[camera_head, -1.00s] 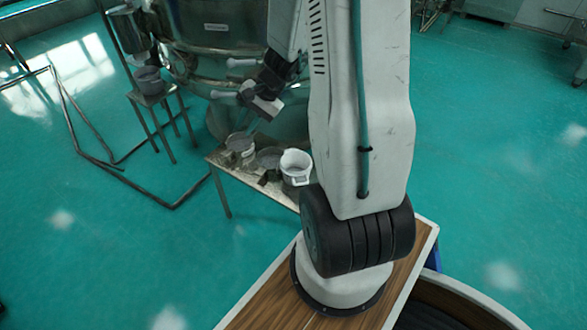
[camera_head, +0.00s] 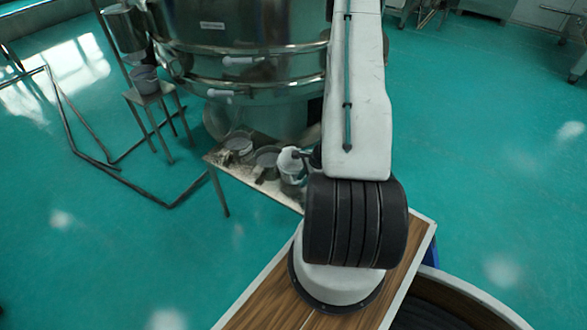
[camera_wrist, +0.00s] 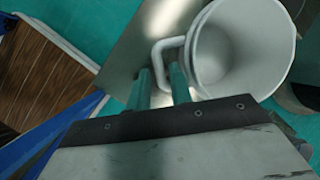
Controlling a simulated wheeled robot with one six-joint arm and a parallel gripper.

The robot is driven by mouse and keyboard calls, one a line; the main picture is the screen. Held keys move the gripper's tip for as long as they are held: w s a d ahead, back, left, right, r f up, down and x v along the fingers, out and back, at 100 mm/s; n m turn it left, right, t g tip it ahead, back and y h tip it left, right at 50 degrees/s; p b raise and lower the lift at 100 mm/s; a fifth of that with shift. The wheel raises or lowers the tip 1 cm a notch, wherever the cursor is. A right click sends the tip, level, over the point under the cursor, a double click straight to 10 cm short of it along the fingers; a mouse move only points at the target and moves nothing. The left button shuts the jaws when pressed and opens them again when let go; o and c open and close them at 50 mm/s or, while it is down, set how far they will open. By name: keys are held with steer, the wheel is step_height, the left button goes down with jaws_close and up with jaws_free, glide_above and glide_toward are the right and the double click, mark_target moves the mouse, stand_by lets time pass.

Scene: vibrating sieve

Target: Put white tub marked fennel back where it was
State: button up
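A white tub (camera_head: 291,177) stands upright at the right end of the low metal table; no marking can be read on it. In the wrist view the tub (camera_wrist: 243,45) looks empty inside, with its loop handle (camera_wrist: 157,55) on the left side. My gripper (camera_wrist: 161,72) is at the handle, its two teal fingers apart, one on each side of the handle's outer bar. A gap shows between the fingers, so it does not look closed on the handle. In the head view my gripper (camera_head: 298,155) partly hides the tub's top.
Two tubs with grey contents, one at the left (camera_head: 238,144) and one in the middle (camera_head: 266,158), stand on the metal table (camera_head: 232,171). The large steel sieve (camera_head: 250,100) rises behind. Another tub (camera_head: 146,79) is on a stool at the left.

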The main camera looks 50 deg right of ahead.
steer(key=x, duration=0.4)
steer(key=shift+w+a+f, duration=0.1)
steer(key=shift+w+f, duration=0.05)
jaws_close()
